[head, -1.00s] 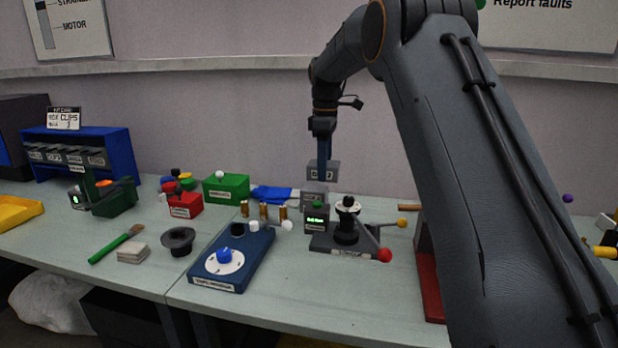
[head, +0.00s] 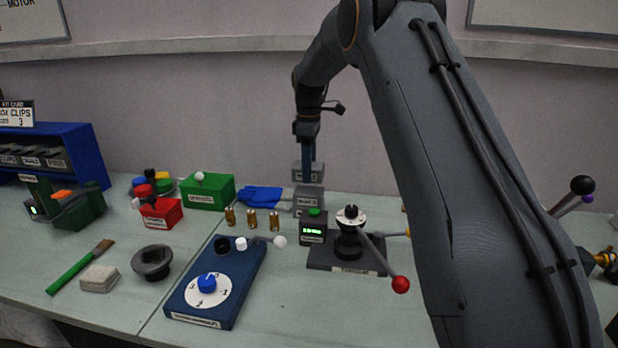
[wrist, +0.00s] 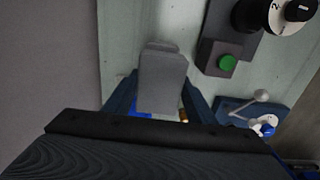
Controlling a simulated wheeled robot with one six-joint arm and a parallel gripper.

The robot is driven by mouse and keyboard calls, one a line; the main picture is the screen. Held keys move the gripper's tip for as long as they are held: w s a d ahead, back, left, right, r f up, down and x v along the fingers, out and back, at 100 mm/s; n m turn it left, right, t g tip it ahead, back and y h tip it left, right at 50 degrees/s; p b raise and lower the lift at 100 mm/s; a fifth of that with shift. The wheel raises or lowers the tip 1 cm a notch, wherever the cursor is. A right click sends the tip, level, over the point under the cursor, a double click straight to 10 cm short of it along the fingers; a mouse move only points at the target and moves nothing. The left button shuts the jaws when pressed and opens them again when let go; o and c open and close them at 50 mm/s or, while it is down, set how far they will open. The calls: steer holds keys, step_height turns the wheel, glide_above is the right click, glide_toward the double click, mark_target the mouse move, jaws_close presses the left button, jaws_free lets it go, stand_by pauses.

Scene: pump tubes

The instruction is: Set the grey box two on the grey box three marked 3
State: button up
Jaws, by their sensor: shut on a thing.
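My gripper (head: 308,160) points down and is shut on a grey box (head: 308,173), gripped between the two fingers. In the wrist view the grey box (wrist: 163,82) sits between the blue fingers. A second grey box (head: 307,198) with a label stands on the bench directly below the held one. The held box is roughly in line over it, with little or no gap; I cannot tell whether they touch. The labels are too small to read. In the wrist view the lower box is mostly hidden behind the held one.
Close by on the right are a green-buttoned box (head: 314,228) and a lever device (head: 349,240) with a red knob. Blue gloves (head: 260,197) and several brass pieces (head: 252,217) lie to the left. A green box (head: 207,191) and a blue dial unit (head: 240,275) stand further left.

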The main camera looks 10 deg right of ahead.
steer(key=shift+f+p, duration=0.45)
steer(key=shift+f, duration=1.4)
steer(key=shift+f, duration=0.15)
steer(key=o, duration=1.1)
steer(key=shift+o, duration=0.2)
step_height(320, 180, up, 12)
steer(key=b, duration=0.3)
steer(key=shift+r, duration=0.25)
